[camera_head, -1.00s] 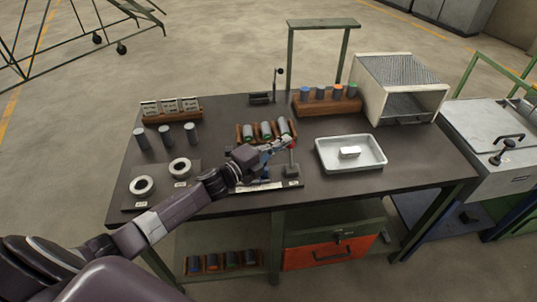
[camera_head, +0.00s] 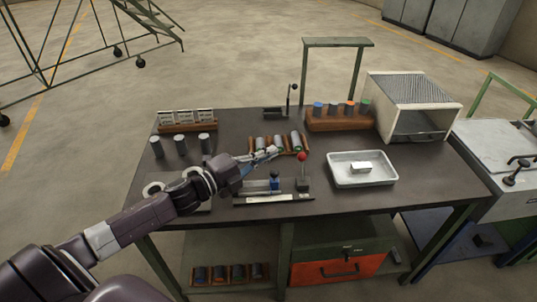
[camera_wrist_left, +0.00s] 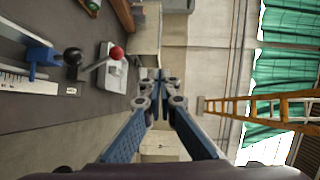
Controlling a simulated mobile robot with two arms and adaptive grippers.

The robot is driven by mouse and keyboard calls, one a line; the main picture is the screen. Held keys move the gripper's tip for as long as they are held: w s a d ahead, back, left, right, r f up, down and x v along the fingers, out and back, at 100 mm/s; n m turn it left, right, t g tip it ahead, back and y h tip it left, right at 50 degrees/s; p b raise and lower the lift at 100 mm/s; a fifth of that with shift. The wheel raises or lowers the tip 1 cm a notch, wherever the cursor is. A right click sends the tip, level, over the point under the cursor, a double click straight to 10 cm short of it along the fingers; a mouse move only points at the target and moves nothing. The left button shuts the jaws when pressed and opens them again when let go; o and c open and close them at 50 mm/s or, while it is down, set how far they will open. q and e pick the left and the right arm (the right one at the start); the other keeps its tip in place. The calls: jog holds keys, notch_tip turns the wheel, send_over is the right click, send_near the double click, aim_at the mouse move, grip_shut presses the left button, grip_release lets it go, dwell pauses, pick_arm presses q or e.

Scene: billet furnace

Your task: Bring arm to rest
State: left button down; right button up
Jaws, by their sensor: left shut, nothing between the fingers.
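My left gripper (camera_head: 262,158) reaches in from the left over the dark workbench (camera_head: 320,207). Its fingers are shut and empty in the left wrist view (camera_wrist_left: 160,78). In the head view its tip is in front of the wooden rack with several grey cylinders (camera_head: 280,143). A lever with a red ball knob (camera_head: 302,157) stands to the right of the fingers, apart from them; the red knob also shows in the left wrist view (camera_wrist_left: 117,53). My right gripper is in neither view.
A white tray (camera_head: 345,182) with a pale block (camera_head: 362,167) lies on the right of the bench. Behind are a rack of coloured-top cylinders (camera_head: 342,123) and a box furnace (camera_head: 395,122). Grey cylinders (camera_head: 180,145) stand on the left. A ruler fixture (camera_head: 262,199) lies near the front edge.

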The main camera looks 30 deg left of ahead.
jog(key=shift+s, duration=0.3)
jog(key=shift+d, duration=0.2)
